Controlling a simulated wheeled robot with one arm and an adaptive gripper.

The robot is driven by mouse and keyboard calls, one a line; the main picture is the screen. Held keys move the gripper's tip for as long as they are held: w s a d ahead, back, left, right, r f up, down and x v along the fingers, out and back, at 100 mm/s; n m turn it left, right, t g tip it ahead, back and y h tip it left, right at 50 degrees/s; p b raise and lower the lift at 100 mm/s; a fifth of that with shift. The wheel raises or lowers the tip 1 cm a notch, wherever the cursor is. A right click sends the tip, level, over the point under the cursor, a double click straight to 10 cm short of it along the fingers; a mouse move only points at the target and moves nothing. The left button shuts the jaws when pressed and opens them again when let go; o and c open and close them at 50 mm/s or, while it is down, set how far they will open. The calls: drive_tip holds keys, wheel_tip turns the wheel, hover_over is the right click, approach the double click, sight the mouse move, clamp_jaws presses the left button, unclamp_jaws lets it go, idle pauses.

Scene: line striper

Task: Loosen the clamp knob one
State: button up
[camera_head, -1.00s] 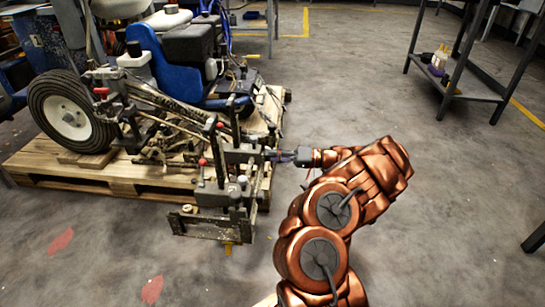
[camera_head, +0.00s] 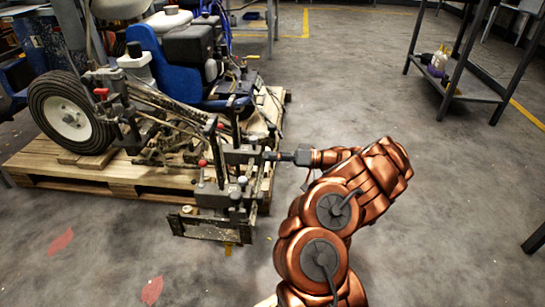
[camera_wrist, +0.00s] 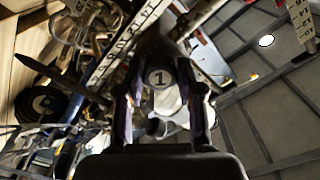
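In the head view the knob (camera_head: 268,156) is a small dark end on the right side of the line striper's clamp assembly (camera_head: 238,157). My gripper (camera_head: 284,156) reaches it from the right, about level; in the wrist view my gripper (camera_wrist: 160,92) frames the knob. The exact finger contact is dark and hard to see.
The line striper, with a blue seat (camera_head: 165,70) and a black tyre (camera_head: 68,112), stands on a wooden pallet (camera_head: 90,175). Metal bars and brackets crowd the knob's left. A metal shelf (camera_head: 470,82) with bottles stands at right. The floor between is clear.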

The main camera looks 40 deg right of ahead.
drive_tip(key=o, duration=0.4)
drive_tip(key=shift+o, duration=0.2)
drive_tip(key=v, duration=1.2)
